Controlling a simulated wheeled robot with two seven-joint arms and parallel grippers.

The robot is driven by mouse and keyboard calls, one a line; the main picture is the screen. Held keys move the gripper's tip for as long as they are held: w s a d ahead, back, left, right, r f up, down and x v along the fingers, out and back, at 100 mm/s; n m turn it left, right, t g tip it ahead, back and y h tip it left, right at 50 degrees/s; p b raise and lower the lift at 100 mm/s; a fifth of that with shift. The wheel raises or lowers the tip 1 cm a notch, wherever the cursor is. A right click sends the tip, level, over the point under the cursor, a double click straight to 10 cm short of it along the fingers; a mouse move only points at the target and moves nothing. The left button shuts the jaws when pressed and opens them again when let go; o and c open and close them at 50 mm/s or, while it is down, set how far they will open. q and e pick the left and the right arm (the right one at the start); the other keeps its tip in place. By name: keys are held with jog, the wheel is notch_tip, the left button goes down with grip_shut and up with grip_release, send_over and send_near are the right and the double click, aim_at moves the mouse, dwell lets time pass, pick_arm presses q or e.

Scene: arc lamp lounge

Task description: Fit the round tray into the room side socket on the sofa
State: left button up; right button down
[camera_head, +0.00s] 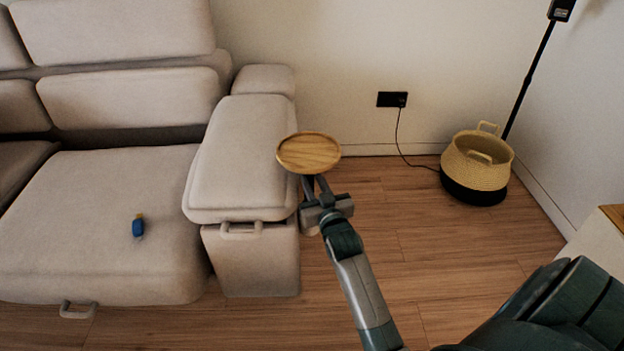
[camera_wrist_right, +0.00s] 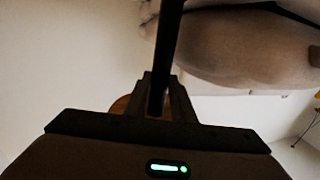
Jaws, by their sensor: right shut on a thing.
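The round wooden tray (camera_head: 308,150) is held roughly level, top face up, just right of the sofa's (camera_head: 240,150) wide armrest in the head view. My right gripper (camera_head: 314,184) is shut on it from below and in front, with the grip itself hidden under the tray. In the right wrist view a dark upright bar (camera_wrist_right: 166,60) runs up from between the jaws, and a small brown edge of the tray (camera_wrist_right: 119,104) shows beside them. The room side socket cannot be made out. My left gripper is in neither view.
A small blue object (camera_head: 138,227) lies on the sofa seat. A woven basket (camera_head: 478,165) with a black base stands by the wall at right, near a lamp pole (camera_head: 527,82) and a cord from the wall socket (camera_head: 392,99). The floor (camera_head: 400,220) right of the armrest is clear.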

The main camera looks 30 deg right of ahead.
jog(key=shift+f+b, duration=0.9)
jog(key=shift+f, duration=0.9)
jog(key=c, duration=1.4)
grip_release()
jog(key=shift+c, duration=0.2)
jog(key=shift+f, duration=0.1)
jog(key=shift+s+a+f, duration=0.15)
jog(key=p+v, duration=0.2)
jog(key=v, duration=1.5)
jog(key=shift+s+d, duration=0.15)
jog(key=shift+d, duration=0.1)
